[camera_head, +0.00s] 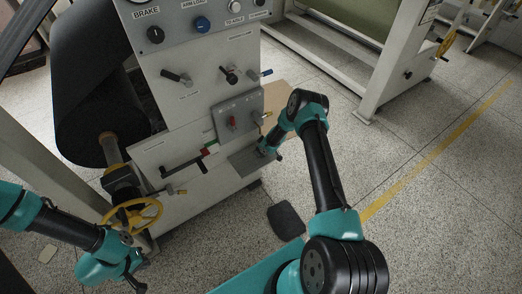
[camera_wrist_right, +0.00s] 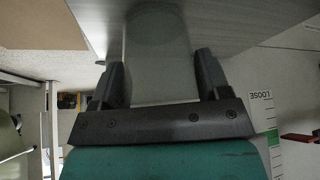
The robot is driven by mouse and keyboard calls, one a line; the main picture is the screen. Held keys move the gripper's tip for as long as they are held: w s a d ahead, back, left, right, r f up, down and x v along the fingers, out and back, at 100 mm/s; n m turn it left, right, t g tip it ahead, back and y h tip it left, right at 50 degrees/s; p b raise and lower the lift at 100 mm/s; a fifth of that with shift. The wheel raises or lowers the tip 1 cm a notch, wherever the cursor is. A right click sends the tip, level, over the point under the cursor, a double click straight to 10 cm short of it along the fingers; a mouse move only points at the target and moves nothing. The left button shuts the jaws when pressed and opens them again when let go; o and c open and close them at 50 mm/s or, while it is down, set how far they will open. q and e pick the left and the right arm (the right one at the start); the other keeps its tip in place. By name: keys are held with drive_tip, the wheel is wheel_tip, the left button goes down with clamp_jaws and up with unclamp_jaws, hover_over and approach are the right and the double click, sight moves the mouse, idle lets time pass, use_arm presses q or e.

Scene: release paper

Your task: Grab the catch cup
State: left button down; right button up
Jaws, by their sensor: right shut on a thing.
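The catch cup (camera_wrist_right: 160,60) shows in the right wrist view as a pale, see-through cup between the two dark fingers of my right gripper (camera_wrist_right: 162,78). The fingers are shut on its sides. The cup's far end lies against or close to a grey panel surface; I cannot tell whether they touch. In the head view my right gripper (camera_head: 265,149) is at the machine's front, beside the grey ledge, and the cup cannot be made out there. My left gripper (camera_head: 139,276) hangs low at the bottom left, away from the machine's panel, and its finger gap is unclear.
The machine panel (camera_head: 195,75) carries several knobs and levers. A red lever (camera_head: 232,122) is on a grey plate close to my right gripper. A yellow handwheel (camera_head: 132,216) stands near my left arm. A dark pad (camera_head: 286,221) lies on the speckled floor, which is open to the right.

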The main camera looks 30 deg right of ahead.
drive_tip(key=shift+s+r, duration=0.1)
drive_tip(key=shift+r, duration=0.2)
drive_tip(key=s+d, duration=0.4)
drive_tip(key=s, duration=0.4)
drive_tip(key=s+d, duration=0.4)
drive_tip(key=s, duration=0.4)
